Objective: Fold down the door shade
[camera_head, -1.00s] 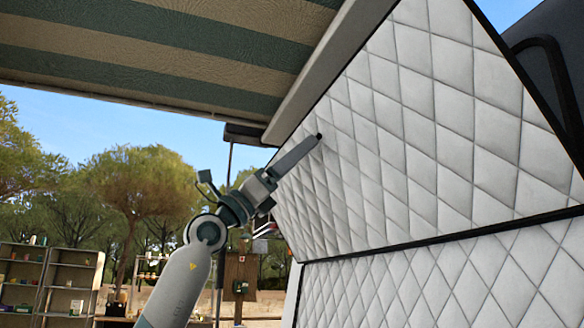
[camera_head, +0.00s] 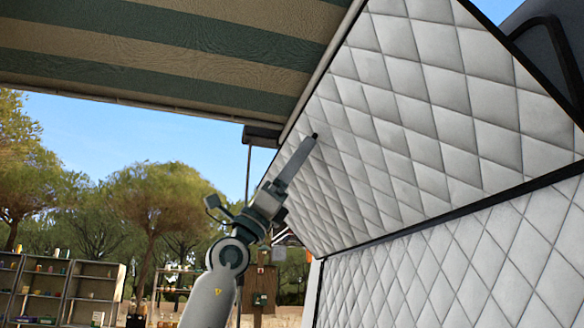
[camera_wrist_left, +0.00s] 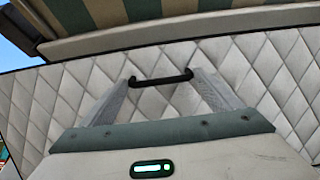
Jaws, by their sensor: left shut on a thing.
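The door shade is a white quilted panel with dark edging; its upper flap (camera_head: 420,110) leans outward above a lower quilted part (camera_head: 450,265), with a dark fold line between them. A black handle (camera_wrist_left: 160,78) lies on the quilted face in the left wrist view; its end shows as a dark tip in the head view. My left gripper (camera_head: 305,152) reaches up from below to the flap's left side. In the wrist view its two fingers close around the handle from both sides. My right gripper is in neither view.
A green and beige striped awning (camera_head: 170,50) hangs overhead at the upper left. A black bar (camera_head: 550,50) stands at the upper right. Shelves (camera_head: 65,290) with small items stand far off at the lower left. Open air lies left of my arm.

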